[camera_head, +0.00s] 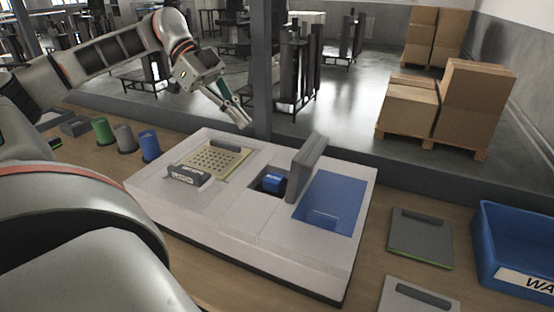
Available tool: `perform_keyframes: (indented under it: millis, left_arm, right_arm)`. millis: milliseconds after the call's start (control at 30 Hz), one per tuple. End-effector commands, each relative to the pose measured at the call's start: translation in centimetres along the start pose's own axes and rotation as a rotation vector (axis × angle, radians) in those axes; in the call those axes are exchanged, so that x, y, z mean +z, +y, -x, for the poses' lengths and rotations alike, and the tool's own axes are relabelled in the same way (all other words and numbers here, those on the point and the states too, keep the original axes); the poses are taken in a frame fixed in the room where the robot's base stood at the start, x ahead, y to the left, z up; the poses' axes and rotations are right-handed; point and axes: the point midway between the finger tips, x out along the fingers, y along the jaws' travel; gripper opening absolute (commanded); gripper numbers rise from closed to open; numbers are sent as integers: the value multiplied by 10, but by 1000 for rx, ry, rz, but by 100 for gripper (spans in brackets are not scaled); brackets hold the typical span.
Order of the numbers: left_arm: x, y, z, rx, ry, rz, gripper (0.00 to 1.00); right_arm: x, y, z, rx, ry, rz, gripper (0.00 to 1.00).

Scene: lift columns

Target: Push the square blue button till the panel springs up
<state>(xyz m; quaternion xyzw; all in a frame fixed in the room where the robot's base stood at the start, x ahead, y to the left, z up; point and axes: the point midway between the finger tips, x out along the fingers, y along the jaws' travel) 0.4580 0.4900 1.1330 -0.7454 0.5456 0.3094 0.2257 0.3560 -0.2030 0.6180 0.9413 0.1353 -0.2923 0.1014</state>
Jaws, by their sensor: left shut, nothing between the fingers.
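A blue square button (273,182) sits in a dark recess in the middle of a white console (225,222) on the bench. A grey panel (308,166) stands raised and nearly upright just right of the button, at the left edge of a blue-floored opening (333,198). My left gripper (243,122) is shut and empty. It is in the air near the console's back edge, up and left of the button, and clear of both button and panel. My right gripper is not in view.
A perforated yellowish plate (215,160) and a dark-labelled handle piece (188,175) are on the console's left part. Green, grey and blue cups (149,146) stand at left. Grey plates (420,237) and a blue bin (515,240) are at right. A post (262,70) rises behind the console.

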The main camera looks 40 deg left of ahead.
Motion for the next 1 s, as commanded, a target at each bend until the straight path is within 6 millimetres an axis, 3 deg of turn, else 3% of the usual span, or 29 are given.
perform_keyframes:
  millis: [300,467,933,1000]
  left_arm:
    - [0,0,-1,0,0,0,0]
    - [0,0,-14,3,2,-1,0]
    - [-2,1,-102,3,5,-4,0]
    - [7,0,-108,3,-3,4,0]
  right_arm:
    - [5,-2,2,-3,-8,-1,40]
    - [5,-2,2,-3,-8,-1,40]
    - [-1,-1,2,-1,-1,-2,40]
    - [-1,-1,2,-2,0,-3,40]
